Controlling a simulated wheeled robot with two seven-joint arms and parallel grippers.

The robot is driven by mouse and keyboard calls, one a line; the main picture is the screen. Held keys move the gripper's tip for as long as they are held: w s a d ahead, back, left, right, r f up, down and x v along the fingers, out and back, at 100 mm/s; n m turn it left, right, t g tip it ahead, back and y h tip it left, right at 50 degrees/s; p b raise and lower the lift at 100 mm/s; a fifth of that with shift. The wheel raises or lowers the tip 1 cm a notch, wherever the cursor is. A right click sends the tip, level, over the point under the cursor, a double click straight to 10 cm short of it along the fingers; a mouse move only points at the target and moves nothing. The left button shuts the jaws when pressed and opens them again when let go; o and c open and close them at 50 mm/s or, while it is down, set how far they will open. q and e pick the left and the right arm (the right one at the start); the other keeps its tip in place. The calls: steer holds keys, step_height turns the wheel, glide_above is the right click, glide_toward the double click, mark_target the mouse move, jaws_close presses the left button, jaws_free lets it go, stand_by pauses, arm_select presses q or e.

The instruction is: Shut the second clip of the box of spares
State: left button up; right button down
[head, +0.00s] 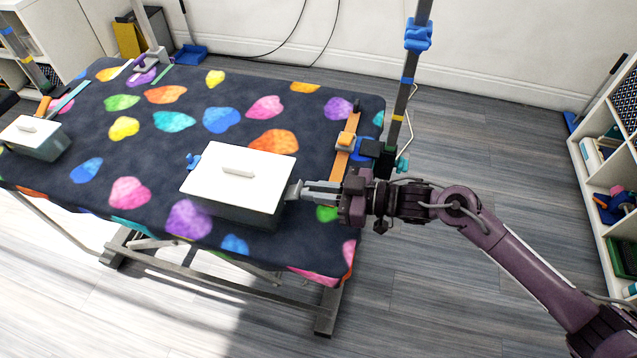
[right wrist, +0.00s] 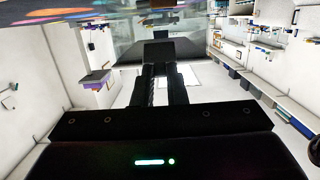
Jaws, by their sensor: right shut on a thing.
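The box of spares (head: 232,212) stands on the patterned table, dark grey below with a white lid (head: 262,168) lying flat on top. A blue clip (head: 193,160) sticks out at its left end. My right gripper (head: 305,190) is at the box's right end, shut on a small grey clip (head: 293,190) there. The fingers hide part of this clip, so I cannot tell whether it is fastened. In the right wrist view the gripper fingers (right wrist: 160,80) reach toward a dark shape, with little detail visible. My left gripper is not in view.
A smaller white-lidded box (head: 38,146) stands at the table's left. A dark upright post (head: 402,95) with blue clamps rises at the table's right edge, close behind my right gripper. The patterned tabletop (head: 200,92) behind the box is mostly clear.

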mark_target(283, 183)
steer(key=r+h+p, duration=0.1)
steer(key=p, duration=0.2)
steer(key=a+r+g+h+p, duration=0.1)
steer(key=h+p, duration=0.1)
steer(key=p, duration=0.2)
steer(key=r+h+p, duration=0.1)
steer(key=r+p, duration=0.1)
steer(key=p, duration=0.2)
steer(key=shift+w+a+g+h, duration=0.3)
steer(key=shift+a+h, duration=0.1)
steer(key=h+p, duration=0.1)
steer(key=p, duration=0.1)
steer(key=a+g+h+p, duration=0.1)
steer(key=h+p, duration=0.1)
steer(key=p, duration=0.1)
steer(key=a+h+p, duration=0.1)
steer(key=p, duration=0.1)
steer(key=shift+w+a+r+g+h+p, duration=0.25)
steer(key=shift+w+r+g+h+p, duration=0.05)
steer(key=shift+w+r+p, duration=0.1)
steer(key=shift+w+a+f+h+p, duration=0.1)
steer(key=shift+a+h+p, duration=0.3)
steer(key=shift+h+p, duration=0.35)
steer(key=shift+a+f+g+h+p, duration=0.1)
steer(key=shift+f+g+h+p, duration=0.05)
steer(key=shift+g+h+p, duration=0.15)
steer(key=c, duration=1.4)
jaws_free()
steer(key=shift+w, duration=0.1)
steer(key=shift+c, duration=0.2)
